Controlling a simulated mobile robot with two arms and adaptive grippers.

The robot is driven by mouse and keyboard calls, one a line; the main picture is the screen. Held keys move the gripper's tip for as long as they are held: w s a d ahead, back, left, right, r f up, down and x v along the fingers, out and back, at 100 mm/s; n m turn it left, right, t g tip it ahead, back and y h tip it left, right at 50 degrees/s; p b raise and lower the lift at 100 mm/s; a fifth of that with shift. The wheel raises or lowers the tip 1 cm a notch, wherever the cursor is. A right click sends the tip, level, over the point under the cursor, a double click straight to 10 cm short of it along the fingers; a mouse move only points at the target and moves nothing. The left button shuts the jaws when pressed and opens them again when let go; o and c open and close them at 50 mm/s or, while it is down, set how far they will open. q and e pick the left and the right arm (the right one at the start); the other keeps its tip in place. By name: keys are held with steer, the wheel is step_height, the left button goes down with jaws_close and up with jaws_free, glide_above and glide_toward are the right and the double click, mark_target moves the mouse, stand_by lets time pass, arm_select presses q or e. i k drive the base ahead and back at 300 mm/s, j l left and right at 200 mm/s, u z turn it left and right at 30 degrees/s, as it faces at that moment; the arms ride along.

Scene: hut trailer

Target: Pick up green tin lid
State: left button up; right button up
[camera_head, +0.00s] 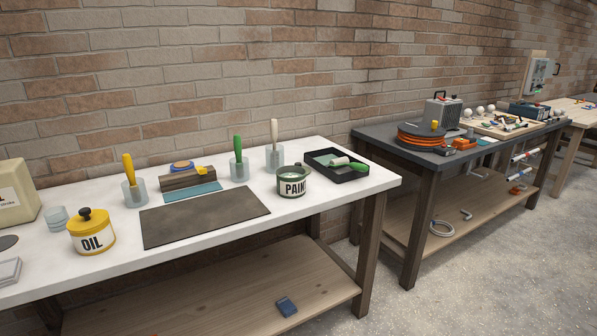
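Neither of my grippers is in view.
The dark mat (205,215) lies in the middle. Handled tools stand in clear cups (239,170) behind it. A black tray (350,174) with a roller sits close right of the PAINT tin. A second bench (390,139) holds an orange reel (420,135). Concrete floor lies in front.

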mark_target(308, 169)
steer(key=i+l+u, duration=0.2)
steer(key=i+l, duration=0.25)
steer(key=i+l+u, duration=0.2)
steer(key=i+l, duration=0.3)
steer(key=i+l+u, duration=0.2)
steer(key=i+l, duration=0.2)
steer(key=l, duration=0.3)
